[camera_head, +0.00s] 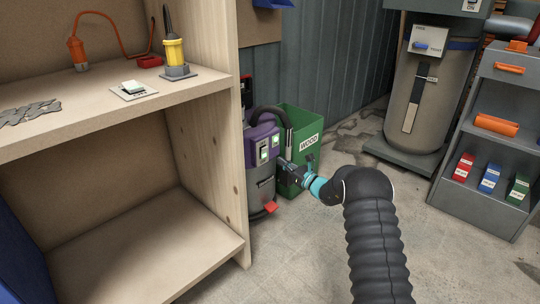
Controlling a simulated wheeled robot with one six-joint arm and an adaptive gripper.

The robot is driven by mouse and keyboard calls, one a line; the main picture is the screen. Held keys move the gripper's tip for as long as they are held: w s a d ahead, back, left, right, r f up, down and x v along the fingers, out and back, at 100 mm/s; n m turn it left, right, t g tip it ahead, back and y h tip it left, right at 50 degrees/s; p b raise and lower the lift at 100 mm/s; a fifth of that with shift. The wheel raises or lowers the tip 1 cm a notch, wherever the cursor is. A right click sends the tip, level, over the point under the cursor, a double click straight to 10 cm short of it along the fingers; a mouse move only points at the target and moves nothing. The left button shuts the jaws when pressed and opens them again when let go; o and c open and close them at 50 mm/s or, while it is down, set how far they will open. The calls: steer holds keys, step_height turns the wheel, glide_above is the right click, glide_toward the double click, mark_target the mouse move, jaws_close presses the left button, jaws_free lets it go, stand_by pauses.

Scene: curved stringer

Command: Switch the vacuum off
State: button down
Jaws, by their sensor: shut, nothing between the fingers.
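The vacuum (260,185) stands upright on the floor by the shelf's right side panel, with a purple top, a grey body and a black hose. Two light-coloured switches, one a rocker switch (264,154), show on its purple front; they are too small to read their position. My gripper (284,163) is shut and empty, at the vacuum's right side, close to the switches. I cannot tell whether it touches the vacuum. My arm comes in from the lower right.
A green WOOD bin (305,128) stands just behind and right of the vacuum. The wooden shelf (205,130) bounds the left. A large grey tank machine (415,100) and a grey rack (490,140) stand at the right. The floor in front is clear.

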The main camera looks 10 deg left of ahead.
mark_target(265, 150)
steer(key=x, duration=0.7)
steer(key=shift+w+d+r, duration=0.1)
steer(key=shift+d+r, duration=0.05)
